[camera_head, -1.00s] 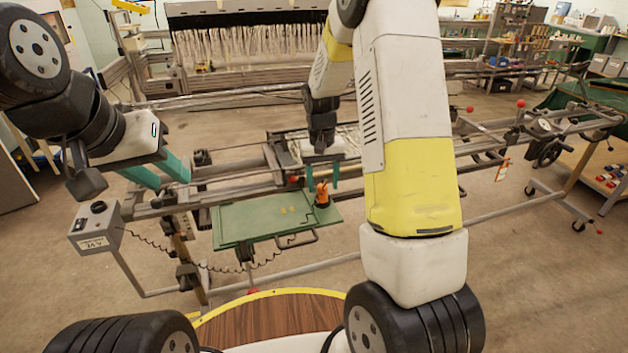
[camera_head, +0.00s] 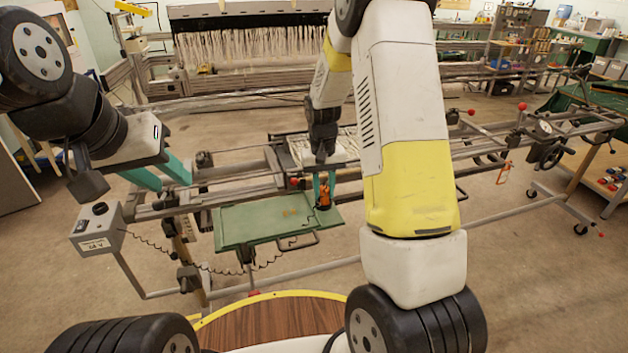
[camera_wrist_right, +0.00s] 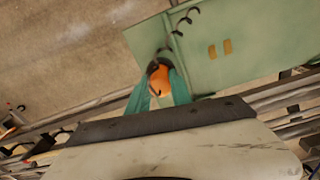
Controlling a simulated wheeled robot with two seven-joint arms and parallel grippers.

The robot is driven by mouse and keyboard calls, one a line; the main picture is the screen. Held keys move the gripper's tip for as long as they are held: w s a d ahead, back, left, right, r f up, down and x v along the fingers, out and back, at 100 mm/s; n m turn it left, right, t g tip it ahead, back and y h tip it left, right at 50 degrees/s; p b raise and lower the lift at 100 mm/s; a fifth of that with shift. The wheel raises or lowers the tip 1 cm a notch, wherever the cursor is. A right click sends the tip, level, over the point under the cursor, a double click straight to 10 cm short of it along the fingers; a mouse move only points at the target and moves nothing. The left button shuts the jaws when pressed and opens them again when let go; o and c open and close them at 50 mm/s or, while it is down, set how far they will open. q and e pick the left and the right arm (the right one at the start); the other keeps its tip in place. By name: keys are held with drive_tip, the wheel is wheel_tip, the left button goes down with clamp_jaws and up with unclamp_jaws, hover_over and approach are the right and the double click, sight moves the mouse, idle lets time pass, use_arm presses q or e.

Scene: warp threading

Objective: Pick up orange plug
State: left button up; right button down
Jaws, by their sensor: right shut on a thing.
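The orange plug (camera_head: 323,192) stands at the right end of the green tray (camera_head: 240,224) on the loom frame; its lower part is dark. My right gripper (camera_head: 324,194) comes down over it with its teal fingers shut on its sides. In the right wrist view the plug (camera_wrist_right: 160,80) sits between the two fingertips of the right gripper (camera_wrist_right: 160,84). I cannot tell whether the plug touches the tray. My left gripper (camera_head: 162,180) is open and empty, with its teal fingers apart, left of the tray.
A grey control box (camera_head: 97,228) with a black coiled cable (camera_head: 205,266) stands left of the tray. Two small yellow pieces (camera_wrist_right: 220,49) lie on the tray. Metal rails run behind it. A brown wooden surface (camera_head: 270,318) is at the front.

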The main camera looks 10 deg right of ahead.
sight(324, 188)
drive_tip(key=shift+r, duration=0.45)
drive_tip(key=r, duration=0.2)
drive_tip(key=shift+s+a+r, duration=0.15)
drive_tip(key=shift+s+r, duration=0.05)
drive_tip(key=shift+r, duration=0.2)
drive_tip(key=s+a+r, duration=0.1)
drive_tip(key=s+a, duration=0.3)
drive_tip(key=s, duration=0.3)
drive_tip(key=s+a+r, duration=0.1)
drive_tip(key=s+a, duration=0.2)
drive_tip(key=s, duration=0.3)
drive_tip(key=shift+s+a+r, duration=0.1)
drive_tip(key=shift+s+r, duration=0.1)
drive_tip(key=shift+r, duration=0.9)
drive_tip(key=shift+s+a+r, duration=0.1)
drive_tip(key=shift+s+r, duration=0.05)
drive_tip(key=shift+r, duration=0.9)
drive_tip(key=shift+d, duration=0.1)
